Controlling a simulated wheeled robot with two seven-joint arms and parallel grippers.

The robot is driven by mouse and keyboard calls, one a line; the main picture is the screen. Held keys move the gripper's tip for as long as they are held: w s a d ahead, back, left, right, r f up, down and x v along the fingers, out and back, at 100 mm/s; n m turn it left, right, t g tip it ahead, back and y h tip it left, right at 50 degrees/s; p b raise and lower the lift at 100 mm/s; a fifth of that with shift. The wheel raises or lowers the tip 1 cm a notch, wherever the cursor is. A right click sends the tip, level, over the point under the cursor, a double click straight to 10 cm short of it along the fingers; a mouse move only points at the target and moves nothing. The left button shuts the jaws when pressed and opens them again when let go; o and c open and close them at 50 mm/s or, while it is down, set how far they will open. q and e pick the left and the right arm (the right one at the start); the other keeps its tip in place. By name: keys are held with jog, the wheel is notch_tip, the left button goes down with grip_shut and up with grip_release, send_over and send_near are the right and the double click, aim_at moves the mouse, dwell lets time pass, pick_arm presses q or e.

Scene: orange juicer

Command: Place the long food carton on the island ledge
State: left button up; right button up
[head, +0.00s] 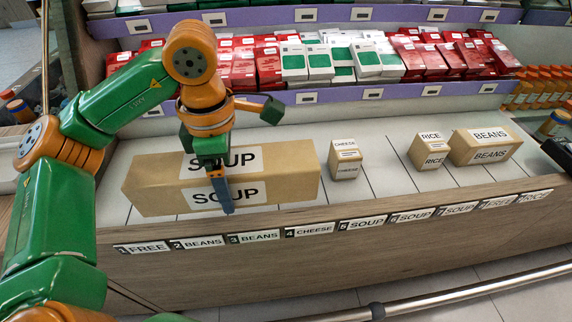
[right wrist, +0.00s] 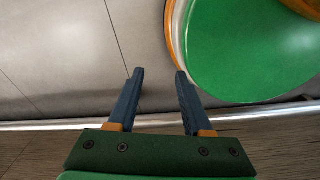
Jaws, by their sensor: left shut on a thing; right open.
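The long tan carton (head: 290,180) labelled SOUP lies lengthwise over the left part of the white island ledge (head: 385,180). My left gripper (head: 222,190) comes down on it from above and is shut on it near its middle. One blue finger shows against the carton's front face, over the SOUP label; the other finger is hidden. I cannot tell whether the carton rests on the ledge or is just above it. My right gripper (right wrist: 158,75) is open and empty in the right wrist view, over grey floor; it does not show in the head view.
A small CHEESE carton (head: 345,159), a RICE carton (head: 429,151) and a BEANS carton (head: 486,145) stand to the right on the ledge. Numbered labels run along its front edge. Shelves of red and white boxes (head: 305,62) rise behind. A rail (head: 450,296) crosses in front.

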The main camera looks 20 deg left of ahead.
pick_arm(q)
jog(key=w+a+f, duration=0.1)
jog(key=w+f, duration=0.2)
jog(key=w, duration=0.1)
jog(key=w+a+f, duration=0.1)
jog(key=w+f, duration=0.2)
jog(key=w, duration=0.1)
jog(key=w+a+f+p, duration=0.1)
jog(key=w+f, duration=0.2)
jog(key=w, duration=0.2)
jog(key=shift+a+f, duration=0.1)
jog(key=shift+f, duration=0.3)
notch_tip(320, 180, down, 3)
jog(key=shift+f, duration=0.1)
pick_arm(e)
jog(key=shift+s+a+r, duration=0.2)
jog(key=shift+a+r, duration=0.15)
jog(key=shift+r, duration=0.15)
jog(key=shift+f, duration=0.1)
pick_arm(q)
jog(key=o, duration=1.4)
notch_tip(320, 180, up, 12)
jog(key=shift+r+p, duration=0.15)
jog(key=shift+p, duration=0.4)
pick_arm(e)
jog(key=shift+r, duration=0.65)
